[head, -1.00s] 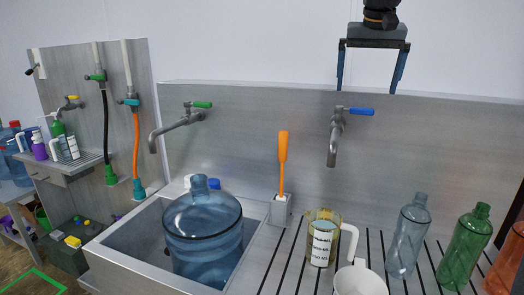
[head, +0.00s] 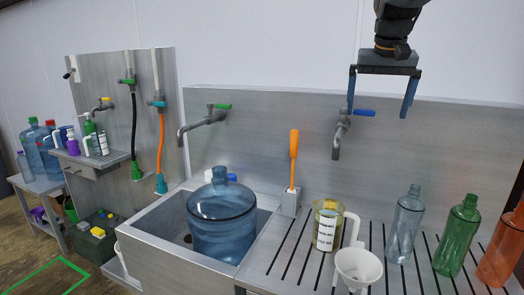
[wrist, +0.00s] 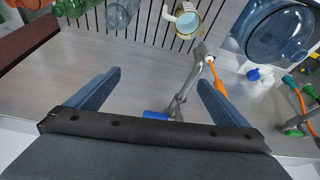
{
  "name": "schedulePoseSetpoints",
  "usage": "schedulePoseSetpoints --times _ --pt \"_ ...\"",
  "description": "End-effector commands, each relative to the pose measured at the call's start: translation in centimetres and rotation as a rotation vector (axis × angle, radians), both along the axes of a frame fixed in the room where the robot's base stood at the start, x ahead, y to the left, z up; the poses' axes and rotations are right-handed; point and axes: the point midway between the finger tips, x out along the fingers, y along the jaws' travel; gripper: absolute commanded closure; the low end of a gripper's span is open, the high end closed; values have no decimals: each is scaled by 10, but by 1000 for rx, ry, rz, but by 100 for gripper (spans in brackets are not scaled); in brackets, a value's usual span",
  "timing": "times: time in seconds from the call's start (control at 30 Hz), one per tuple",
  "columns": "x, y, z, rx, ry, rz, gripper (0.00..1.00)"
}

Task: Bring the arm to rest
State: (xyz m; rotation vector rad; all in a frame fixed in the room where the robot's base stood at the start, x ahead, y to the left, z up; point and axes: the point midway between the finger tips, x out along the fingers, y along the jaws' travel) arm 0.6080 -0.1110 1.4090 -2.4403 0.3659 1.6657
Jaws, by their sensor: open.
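My gripper (head: 381,112) hangs at the upper right of the head view, fingers pointing down, above the slatted drainboard. It is open and empty, its two blue fingers well apart. In the wrist view my gripper (wrist: 160,88) also shows open, with the blue-handled tap (wrist: 183,85) seen between and beyond its fingers. In the head view the left finger overlaps this tap (head: 340,135); I cannot tell whether they touch.
A large blue jug (head: 221,222) stands in the sink (head: 150,250). An orange-handled brush (head: 293,160) stands in a holder. A labelled measuring jug (head: 326,228), white funnel (head: 357,268), clear bottle (head: 405,225), green bottle (head: 457,238) and orange bottle (head: 502,250) stand on the drainboard.

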Motion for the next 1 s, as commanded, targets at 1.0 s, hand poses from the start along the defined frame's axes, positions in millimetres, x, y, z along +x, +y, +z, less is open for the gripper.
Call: schedulePoseSetpoints --times 1.0 --pt "-215 106 -303 24 134 280 0"
